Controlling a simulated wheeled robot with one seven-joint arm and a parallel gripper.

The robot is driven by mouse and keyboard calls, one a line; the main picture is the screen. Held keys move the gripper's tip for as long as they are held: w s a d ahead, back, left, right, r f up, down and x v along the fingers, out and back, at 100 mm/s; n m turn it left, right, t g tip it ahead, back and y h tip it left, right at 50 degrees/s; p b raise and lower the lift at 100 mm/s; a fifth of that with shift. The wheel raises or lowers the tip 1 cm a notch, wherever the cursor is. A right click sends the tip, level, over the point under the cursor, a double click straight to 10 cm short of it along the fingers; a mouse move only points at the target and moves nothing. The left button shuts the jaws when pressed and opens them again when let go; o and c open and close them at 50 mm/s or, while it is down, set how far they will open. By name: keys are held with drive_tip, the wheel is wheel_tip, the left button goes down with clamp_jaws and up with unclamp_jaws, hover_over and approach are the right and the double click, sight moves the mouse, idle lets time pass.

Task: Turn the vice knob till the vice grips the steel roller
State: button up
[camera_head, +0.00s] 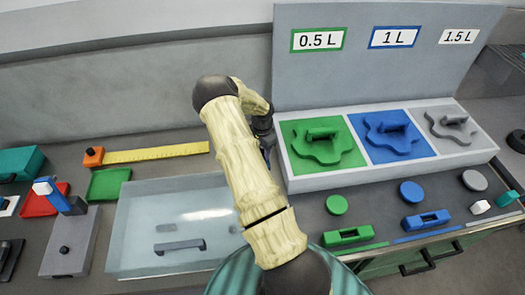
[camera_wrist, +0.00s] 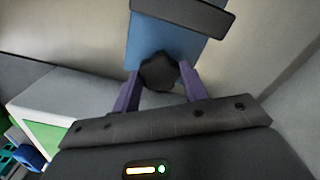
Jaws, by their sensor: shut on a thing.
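In the wrist view, the black lobed vice knob (camera_wrist: 160,74) sits at the near end of a blue block (camera_wrist: 168,40), which looks like the vice body. My gripper (camera_wrist: 159,70) has its two purple fingers on either side of the knob and is shut on it. A dark bar (camera_wrist: 192,12) crosses the far end of the blue block. I cannot make out the steel roller in either view. In the head view, my arm hides the knob and most of the vice, and my gripper (camera_head: 265,145) shows only in part.
A white tray (camera_head: 385,174) with green, blue and grey insets stands right of my arm, before a grey board (camera_head: 385,75). A clear-lidded box (camera_head: 130,225) is on the left. Green (camera_head: 347,237) and blue (camera_head: 426,220) blocks lie at the front right.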

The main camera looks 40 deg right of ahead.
drive_tip(key=o, duration=1)
wheel_tip(320, 180, up, 17)
drive_tip(key=b, duration=0.3)
drive_tip(key=shift+r+b, duration=0.2)
drive_tip(key=shift+b, duration=0.2)
